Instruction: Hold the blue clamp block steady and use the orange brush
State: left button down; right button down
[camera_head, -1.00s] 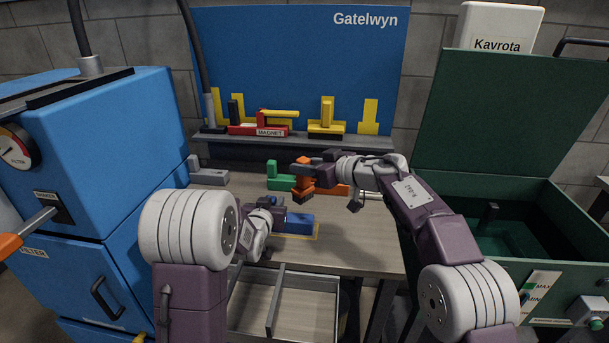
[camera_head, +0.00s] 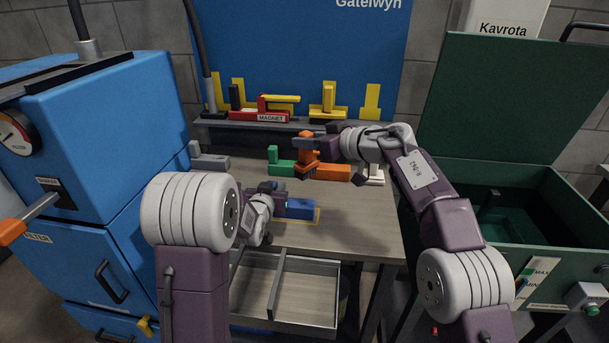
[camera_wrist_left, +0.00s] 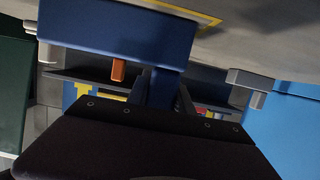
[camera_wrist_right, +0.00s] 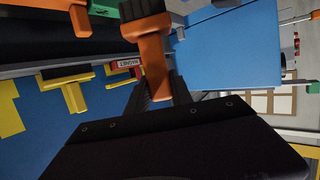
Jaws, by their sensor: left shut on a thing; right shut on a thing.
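The blue clamp block (camera_head: 302,209) sits on the worktable inside a yellow outline. My left gripper (camera_head: 280,202) is shut on its left end; the block also fills the top of the left wrist view (camera_wrist_left: 115,35). The orange brush (camera_head: 309,150) is upright in my right gripper (camera_head: 312,146), behind the block and above it in the head view. In the right wrist view the fingers grip the brush's orange handle (camera_wrist_right: 153,60), with the dark bristles (camera_wrist_right: 140,9) at the far end. I cannot tell whether the bristles touch anything.
A green block (camera_head: 285,168) and an orange block (camera_head: 333,173) lie behind the brush. A grey piece (camera_head: 208,161) is at the back left. A shelf (camera_head: 215,123) holds red and yellow tools. An open drawer (camera_head: 305,297) juts below the front edge. The table's front right is clear.

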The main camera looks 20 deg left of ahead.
aim_at(305, 172)
jog(key=shift+f, duration=3.75)
jog(key=shift+s+d+f, duration=0.1)
jog(key=shift+s+f, duration=0.05)
jog(key=shift+s, duration=0.15)
jog(key=shift+w+r, duration=0.2)
jog(key=shift+w, duration=0.2)
jog(key=shift+s+d+f, duration=0.15)
jog(key=shift+s+f, duration=0.05)
jog(key=shift+s, duration=0.75)
jog(key=shift+w+a+r, duration=0.1)
jog(key=shift+w+r, duration=0.05)
jog(key=shift+w, duration=0.25)
jog(key=shift+w+a+r, duration=0.1)
jog(key=shift+w, duration=0.3)
jog(key=shift+s+d+f, duration=0.15)
jog(key=shift+s+f, duration=0.05)
jog(key=shift+s, duration=0.45)
jog(key=shift+s+d+f, duration=0.15)
jog(key=shift+s, duration=0.45)
jog(key=shift+w+a+r, duration=0.15)
jog(key=shift+w, duration=0.5)
jog(key=shift+w+a+r, duration=0.1)
jog(key=shift+w, duration=0.5)
jog(key=shift+w+r, duration=0.15)
jog(key=shift+r, duration=3.65)
